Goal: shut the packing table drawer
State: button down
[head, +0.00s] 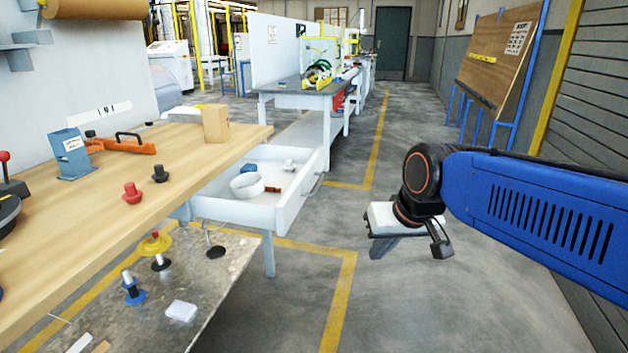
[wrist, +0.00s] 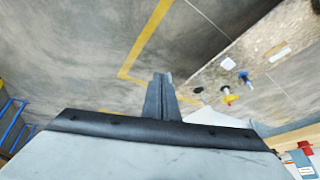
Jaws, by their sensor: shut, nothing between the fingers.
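The packing table drawer (head: 240,215) is white and stands pulled out from under the wooden packing table (head: 60,250) in the head view. It holds a white tape roll, a blue item and a few small things. Its front panel (head: 300,190), with a bar handle, faces right. My gripper (head: 384,247) is shut and empty, in the air to the right of the drawer front and apart from it. In the wrist view my gripper fingers (wrist: 162,90) are together above the floor.
A lower shelf (head: 215,275) with spools and small items is under the table; it also shows in the wrist view (wrist: 255,50). On the tabletop are a cardboard box (head: 215,123) and an orange tool (head: 125,145). The floor right of the drawer is clear. A board stands far right.

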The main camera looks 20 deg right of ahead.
aim_at(248, 174)
jog(key=w+a+r+m+t+y, duration=0.15)
jog(key=w+r, duration=0.25)
jog(key=w, duration=1.1)
jog(key=w+a+r+m, duration=0.1)
jog(key=w+r+m, duration=0.15)
jog(key=w, duration=1.35)
jog(key=x, duration=0.9)
jog(key=shift+w+r, duration=0.1)
jog(key=shift+w, duration=0.1)
jog(key=shift+a, duration=0.1)
jog(key=w+a, duration=0.3)
jog(key=a, duration=0.3)
jog(key=w+a, duration=0.4)
jog(key=a, duration=0.3)
jog(key=w+a, duration=0.4)
jog(key=a, duration=0.2)
jog(key=shift+w+a, duration=0.15)
jog(key=shift+a, duration=0.05)
jog(key=shift+r, duration=0.1)
